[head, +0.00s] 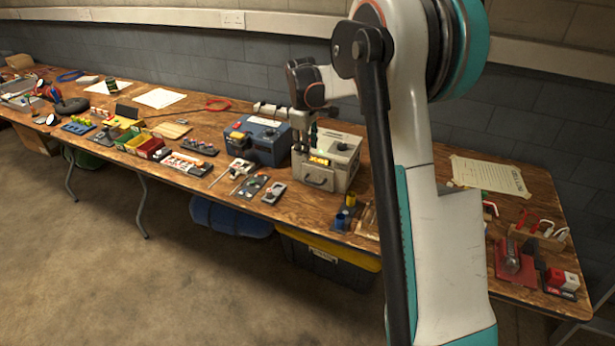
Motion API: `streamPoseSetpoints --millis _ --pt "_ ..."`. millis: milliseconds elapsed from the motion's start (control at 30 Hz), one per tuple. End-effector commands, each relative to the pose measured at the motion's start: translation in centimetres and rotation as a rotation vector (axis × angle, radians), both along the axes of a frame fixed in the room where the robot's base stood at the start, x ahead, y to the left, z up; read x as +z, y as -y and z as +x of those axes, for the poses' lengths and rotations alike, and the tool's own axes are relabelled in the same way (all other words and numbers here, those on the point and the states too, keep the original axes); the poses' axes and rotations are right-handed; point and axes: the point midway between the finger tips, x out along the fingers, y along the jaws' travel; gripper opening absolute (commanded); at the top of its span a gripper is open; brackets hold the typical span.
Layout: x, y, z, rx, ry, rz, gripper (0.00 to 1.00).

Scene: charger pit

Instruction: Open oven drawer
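A beige box-shaped unit (343,146), which looks like the small oven, stands on the workbench left of my arm. Its front has a lit yellow display (319,158) and a lower panel with a dark handle (318,181), which looks like the drawer. The panel appears flush with the front, so the drawer looks shut. My gripper (304,145) hangs at the end of my arm, pointing down over the unit's upper left side. It is small and dark here, and I cannot tell if its fingers are open or touch the unit. My arm covers the bench to the right of the unit.
A blue unit (262,140) stands close on the left. Small parts and a blue-and-yellow item (344,214) lie near the front edge. Coloured bins (141,141) are farther left. A red stand (512,262) sits at the right end. A yellow-lidded tote (330,262) is under the bench.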

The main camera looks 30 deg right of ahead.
Motion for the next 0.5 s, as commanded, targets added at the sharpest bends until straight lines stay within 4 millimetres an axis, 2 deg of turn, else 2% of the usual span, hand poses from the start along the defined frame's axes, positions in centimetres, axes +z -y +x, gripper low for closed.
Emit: streamPoseSetpoints --millis 100,367,500 --pt "-2.3 1.4 1.3 0.028 -0.028 -0.006 0.30" --pt "-4.4 2.3 2.1 0.049 -0.049 -0.008 0.30" --pt "-6.1 2.5 2.2 0.049 -0.049 -0.008 0.30"
